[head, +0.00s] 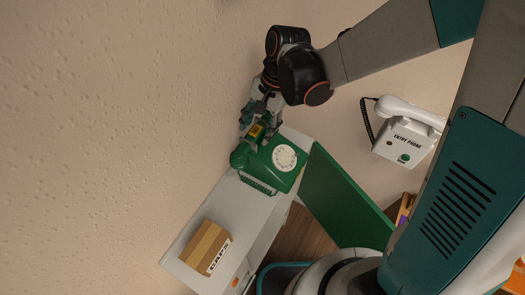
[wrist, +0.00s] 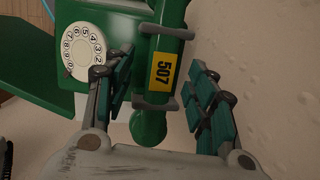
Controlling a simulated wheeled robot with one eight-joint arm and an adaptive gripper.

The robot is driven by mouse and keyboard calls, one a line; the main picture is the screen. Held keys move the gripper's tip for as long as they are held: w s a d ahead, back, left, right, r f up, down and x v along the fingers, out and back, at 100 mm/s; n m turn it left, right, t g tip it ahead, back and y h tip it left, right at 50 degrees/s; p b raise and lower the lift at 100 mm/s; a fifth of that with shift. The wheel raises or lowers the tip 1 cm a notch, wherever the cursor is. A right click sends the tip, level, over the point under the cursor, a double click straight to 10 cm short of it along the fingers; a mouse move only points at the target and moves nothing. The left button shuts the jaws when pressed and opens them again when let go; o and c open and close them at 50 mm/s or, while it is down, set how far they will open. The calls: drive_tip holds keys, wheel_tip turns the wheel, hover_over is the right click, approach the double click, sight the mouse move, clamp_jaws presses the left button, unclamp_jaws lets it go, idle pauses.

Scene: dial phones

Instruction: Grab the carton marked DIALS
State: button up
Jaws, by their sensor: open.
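A cardboard carton (head: 206,247) with a paler tape strip sits at the lower left of the head view, on the white counter (head: 185,262). The dark letters on its white label are small and slanted; they look like CAPS, but I cannot read them surely. My gripper (head: 257,128) is well away from the carton, at the green dial phone (head: 285,180). In the wrist view my gripper (wrist: 162,80) is open, with one finger on each side of the phone's green handset (wrist: 174,45), which bears a yellow 507 label. The carton is not in the wrist view.
A white wall phone (head: 406,135) marked ENTRY PHONE hangs at the right with a black cord. A green panel (head: 340,200) stands beside the counter. The counter between green phone and carton looks clear. The textured wall (head: 110,110) borders the counter.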

drive_tip(key=shift+f, duration=0.1)
idle(0.4)
clamp_jaws()
